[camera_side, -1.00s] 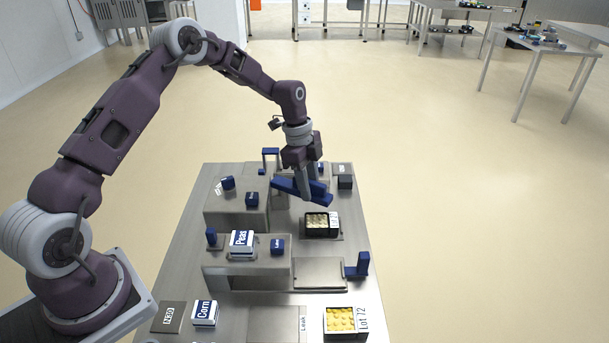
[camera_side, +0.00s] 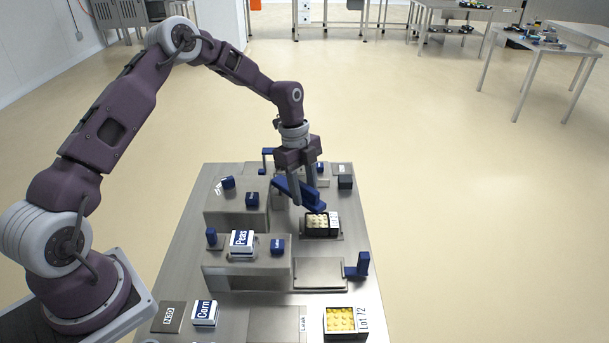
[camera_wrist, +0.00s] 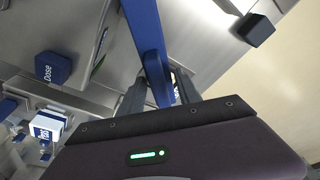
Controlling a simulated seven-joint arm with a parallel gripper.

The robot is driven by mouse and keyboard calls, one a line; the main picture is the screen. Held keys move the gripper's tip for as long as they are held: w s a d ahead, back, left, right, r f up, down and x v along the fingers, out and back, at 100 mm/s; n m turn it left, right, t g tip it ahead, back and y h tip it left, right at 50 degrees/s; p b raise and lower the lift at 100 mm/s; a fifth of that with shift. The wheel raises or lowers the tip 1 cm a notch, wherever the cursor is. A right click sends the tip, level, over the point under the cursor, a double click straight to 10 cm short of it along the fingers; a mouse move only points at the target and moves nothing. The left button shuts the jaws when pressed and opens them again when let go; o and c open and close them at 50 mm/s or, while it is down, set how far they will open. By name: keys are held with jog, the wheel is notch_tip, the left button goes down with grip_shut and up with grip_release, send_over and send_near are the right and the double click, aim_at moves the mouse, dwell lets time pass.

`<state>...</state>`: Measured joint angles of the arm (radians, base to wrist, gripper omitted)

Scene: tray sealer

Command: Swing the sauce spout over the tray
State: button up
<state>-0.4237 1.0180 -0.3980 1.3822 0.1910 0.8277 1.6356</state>
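The sauce spout (camera_side: 311,199) is a long blue bar. In the side view it slants down to the right, and its free end is at the back edge of the dark tray (camera_side: 306,231) with pale food in it. The spout also runs down the middle of the wrist view (camera_wrist: 145,28). My gripper (camera_side: 295,200) is at the bar, and in the wrist view its two fingers (camera_wrist: 160,82) flank the blue piece closely, with little gap showing. The fingertips' contact is partly hidden.
A blue Dose button (camera_wrist: 53,67) sits on a grey housing left of the spout. A Lot 72 tray (camera_side: 345,322) is at the front right.

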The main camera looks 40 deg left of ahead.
jog(key=shift+r, duration=3.45)
jog(key=shift+r, duration=0.1)
jog(key=s+d+r+n+t+y, duration=0.35)
jog(key=s+r+n, duration=0.55)
jog(key=s+r, duration=0.85)
jog(key=s+d+n+t+h, duration=0.1)
jog(key=s+d+n+t, duration=0.1)
jog(key=s+n, duration=0.7)
jog(key=s, duration=0.6)
jog(key=shift+s+r, duration=0.25)
jog(key=shift+s, duration=0.05)
